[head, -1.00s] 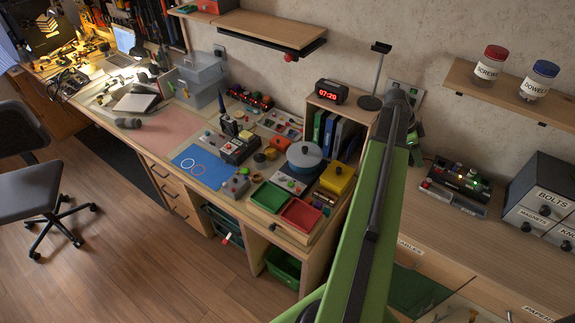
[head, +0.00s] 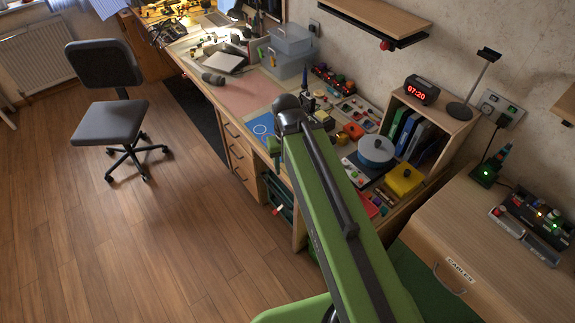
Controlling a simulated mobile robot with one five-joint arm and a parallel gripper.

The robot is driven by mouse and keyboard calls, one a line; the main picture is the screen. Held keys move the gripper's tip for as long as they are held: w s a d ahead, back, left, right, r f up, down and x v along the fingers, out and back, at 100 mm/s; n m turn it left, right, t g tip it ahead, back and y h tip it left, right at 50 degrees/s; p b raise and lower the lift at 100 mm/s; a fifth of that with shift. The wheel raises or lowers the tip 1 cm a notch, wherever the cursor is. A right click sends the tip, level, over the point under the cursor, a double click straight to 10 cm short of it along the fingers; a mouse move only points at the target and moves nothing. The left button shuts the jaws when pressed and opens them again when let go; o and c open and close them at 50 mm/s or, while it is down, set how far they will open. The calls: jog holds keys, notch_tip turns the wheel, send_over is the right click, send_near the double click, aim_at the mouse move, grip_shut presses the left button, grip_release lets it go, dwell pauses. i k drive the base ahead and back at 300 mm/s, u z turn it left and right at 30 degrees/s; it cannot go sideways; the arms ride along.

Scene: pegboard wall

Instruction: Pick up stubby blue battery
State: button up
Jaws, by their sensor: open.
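My green arm (head: 335,215) reaches up from the bottom of the head view, its dark rounded joint (head: 287,115) in front of the workbench. I cannot make out my gripper's fingers; they are hidden beyond the arm or out of view. I cannot pick out a stubby blue battery for certain. Several small coloured items (head: 380,203) lie at the near right end of the workbench, too small to tell apart and partly covered by my arm.
A wooden cabinet (head: 450,225) stands at right. An office chair (head: 105,115) stands left; the floor between is clear.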

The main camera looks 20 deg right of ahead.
aim_at(540, 202)
jog(key=z, duration=2.35)
jog(key=k, duration=0.95)
jog(key=i, duration=0.95)
jog(key=z, duration=0.1)
